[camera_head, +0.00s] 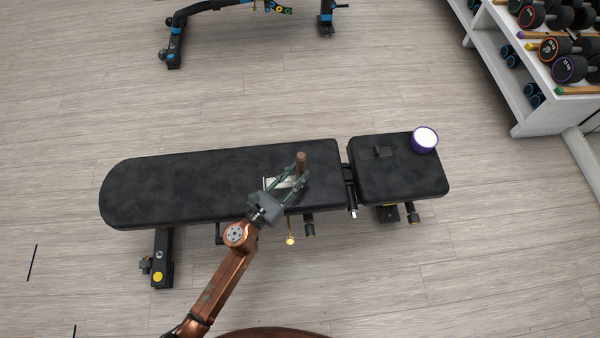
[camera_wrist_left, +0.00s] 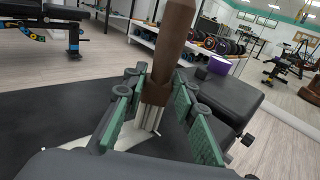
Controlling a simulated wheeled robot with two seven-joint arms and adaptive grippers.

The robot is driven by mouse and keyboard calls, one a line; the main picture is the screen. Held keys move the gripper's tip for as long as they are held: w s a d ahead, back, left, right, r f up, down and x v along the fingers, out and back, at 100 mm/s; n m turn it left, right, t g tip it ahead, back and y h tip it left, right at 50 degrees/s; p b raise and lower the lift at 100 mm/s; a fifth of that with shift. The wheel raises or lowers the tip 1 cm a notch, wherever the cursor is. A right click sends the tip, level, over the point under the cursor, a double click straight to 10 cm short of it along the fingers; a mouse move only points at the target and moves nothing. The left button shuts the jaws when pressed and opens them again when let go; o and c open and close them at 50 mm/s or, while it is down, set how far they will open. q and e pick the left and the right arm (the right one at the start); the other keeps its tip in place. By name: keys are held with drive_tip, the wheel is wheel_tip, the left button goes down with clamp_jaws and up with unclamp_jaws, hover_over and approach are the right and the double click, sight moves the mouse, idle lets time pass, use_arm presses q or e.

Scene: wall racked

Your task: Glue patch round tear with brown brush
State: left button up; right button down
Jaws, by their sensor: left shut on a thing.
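My left gripper (camera_head: 298,172) is shut on a brown-handled brush (camera_head: 301,160) over the bench's long black pad. In the left wrist view the brush's brown handle (camera_wrist_left: 174,45) stands up between the green fingers (camera_wrist_left: 155,105), and its pale bristle end points down at the pad. A whitish torn area (camera_head: 280,183) shows under the gripper, partly hidden by the fingers; it also shows in the left wrist view (camera_wrist_left: 128,140). Whether the bristles touch it I cannot tell. A purple tub with a white top (camera_head: 424,140) stands on the short pad's far right corner. My right gripper is out of view.
The black bench's long pad (camera_head: 170,185) is clear to the left. A small dark block (camera_head: 383,151) sits on the short pad (camera_head: 400,180). A white dumbbell rack (camera_head: 545,115) stands at upper right, and another bench frame at the top.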

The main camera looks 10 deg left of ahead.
use_arm(q)
drive_tip(key=shift+s+a, duration=0.25)
drive_tip(key=shift+a, duration=0.55)
drive_tip(key=shift+s+a, duration=0.25)
drive_tip(key=shift+a, duration=0.5)
drive_tip(key=shift+s+a+b, duration=0.25)
drive_tip(key=shift+a+b, duration=0.1)
drive_tip(key=shift+a, duration=0.6)
drive_tip(key=shift+s+a, duration=0.2)
drive_tip(key=shift+a, duration=0.35)
drive_tip(key=shift+s+a+r+b, duration=0.1)
drive_tip(key=shift+s+a+b, duration=0.15)
drive_tip(key=shift+a, duration=0.55)
drive_tip(key=shift+s+a+b, duration=0.2)
drive_tip(key=shift+a+b, duration=0.05)
drive_tip(key=shift+a, duration=0.55)
drive_tip(key=shift+s+a+b, duration=0.25)
drive_tip(key=shift+a+b, duration=0.05)
drive_tip(key=shift+a, duration=0.4)
drive_tip(key=shift+s+a, duration=0.2)
drive_tip(key=shift+a, duration=0.55)
drive_tip(key=shift+d, duration=0.1)
